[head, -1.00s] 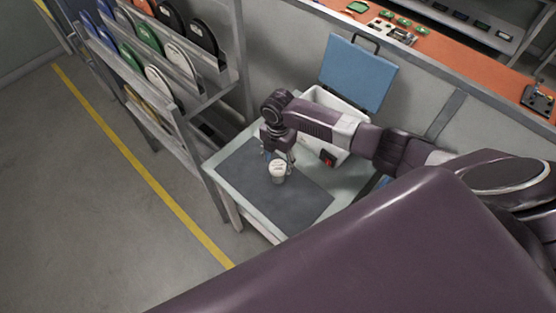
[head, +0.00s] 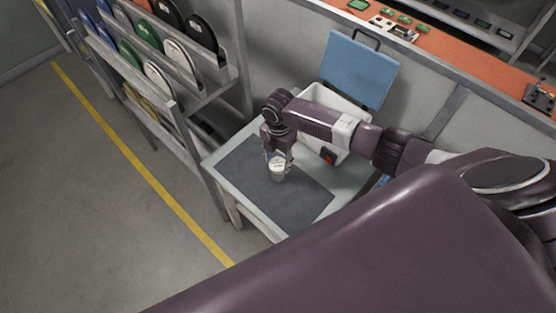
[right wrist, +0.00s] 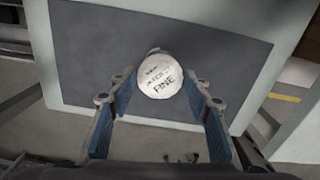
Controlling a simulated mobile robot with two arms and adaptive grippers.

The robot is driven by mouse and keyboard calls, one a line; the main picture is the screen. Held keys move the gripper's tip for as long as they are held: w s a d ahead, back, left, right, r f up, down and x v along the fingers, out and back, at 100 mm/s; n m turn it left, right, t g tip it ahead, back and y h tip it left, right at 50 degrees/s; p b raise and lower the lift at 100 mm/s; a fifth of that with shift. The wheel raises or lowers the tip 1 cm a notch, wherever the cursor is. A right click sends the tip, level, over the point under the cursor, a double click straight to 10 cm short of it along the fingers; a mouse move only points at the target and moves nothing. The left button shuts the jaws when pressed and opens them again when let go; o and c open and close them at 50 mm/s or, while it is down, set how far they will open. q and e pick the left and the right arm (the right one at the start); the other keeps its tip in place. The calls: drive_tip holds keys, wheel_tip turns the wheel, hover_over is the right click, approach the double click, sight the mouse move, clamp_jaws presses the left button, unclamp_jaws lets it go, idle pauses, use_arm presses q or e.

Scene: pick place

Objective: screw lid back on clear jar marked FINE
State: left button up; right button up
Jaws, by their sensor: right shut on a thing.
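The small jar (head: 278,174) stands upright on the dark mat on the small table. Its white lid (right wrist: 160,76) is on top and reads FINE in the right wrist view. My right gripper (head: 278,158) points down over the jar, with its blue-padded fingers on either side of the lid, shut on it. In the right wrist view the lid lies between the fingertips and hides the jar body. I cannot tell how tightly the lid sits. My left gripper is not in view.
The dark mat (head: 252,178) is otherwise bare. Behind it is an open white box (head: 324,97) with a blue lid (head: 358,70) and a red-and-black item (head: 328,156). A rack of discs (head: 165,60) stands left, an orange bench (head: 450,60) at the back.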

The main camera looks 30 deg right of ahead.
drive_tip(key=shift+r+m+p, duration=0.15)
drive_tip(key=shift+m+p, duration=0.65)
drive_tip(key=shift+m, duration=0.2)
drive_tip(key=shift+m+p, duration=0.35)
drive_tip(key=shift+m, duration=0.75)
